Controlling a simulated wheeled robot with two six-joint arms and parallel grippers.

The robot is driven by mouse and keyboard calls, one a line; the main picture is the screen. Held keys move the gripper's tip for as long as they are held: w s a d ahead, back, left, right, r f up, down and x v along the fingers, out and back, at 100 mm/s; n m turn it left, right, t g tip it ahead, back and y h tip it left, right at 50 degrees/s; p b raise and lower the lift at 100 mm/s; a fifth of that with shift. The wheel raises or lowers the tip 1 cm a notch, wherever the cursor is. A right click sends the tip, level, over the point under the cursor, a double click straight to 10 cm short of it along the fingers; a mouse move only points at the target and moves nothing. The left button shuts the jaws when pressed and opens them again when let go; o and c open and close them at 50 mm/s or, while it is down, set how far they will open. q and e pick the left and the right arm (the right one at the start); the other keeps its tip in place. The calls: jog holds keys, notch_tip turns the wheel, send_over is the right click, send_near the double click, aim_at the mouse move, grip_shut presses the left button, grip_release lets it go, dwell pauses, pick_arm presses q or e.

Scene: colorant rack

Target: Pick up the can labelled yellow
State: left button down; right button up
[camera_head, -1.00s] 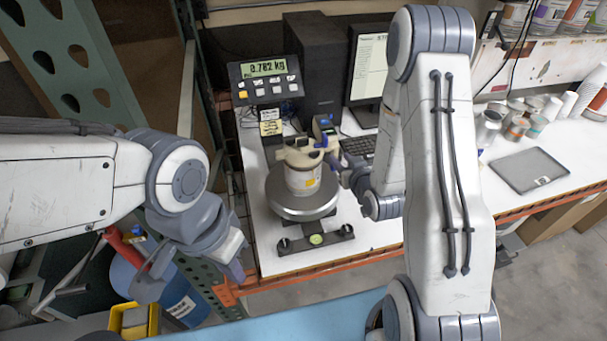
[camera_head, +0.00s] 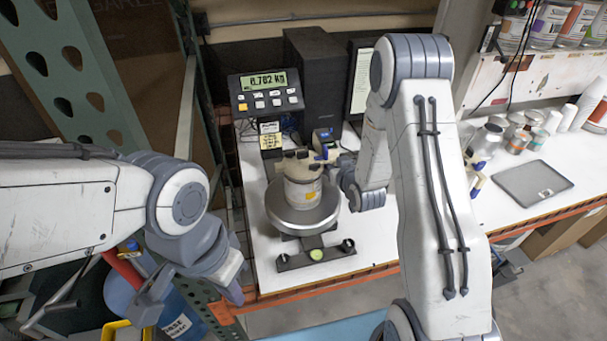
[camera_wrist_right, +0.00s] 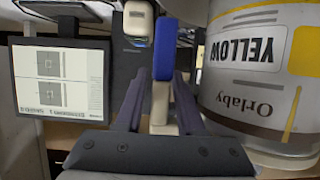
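The can labelled yellow (camera_head: 303,192) stands upright on the round scale plate (camera_head: 290,222). It is white, with a beige lid and a blue lever. In the right wrist view its label (camera_wrist_right: 240,70) appears upside down, large at the right. My right gripper (camera_wrist_right: 160,90) is at the can's right side; its fingers stand apart on either side of the beige and blue lid handle (camera_wrist_right: 163,50). Contact with the handle is not clear. My left gripper (camera_head: 195,290) is open and empty, low at the left, away from the can.
The scale display (camera_head: 265,91) stands behind the can, with a black computer tower (camera_head: 313,85) beside it. A dark tray (camera_head: 532,184) and several cups and cans are at the right. A green rack post (camera_head: 75,70) rises at the left.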

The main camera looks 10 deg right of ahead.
jog(key=shift+w+f, duration=0.15)
grip_shut()
dwell(1.3)
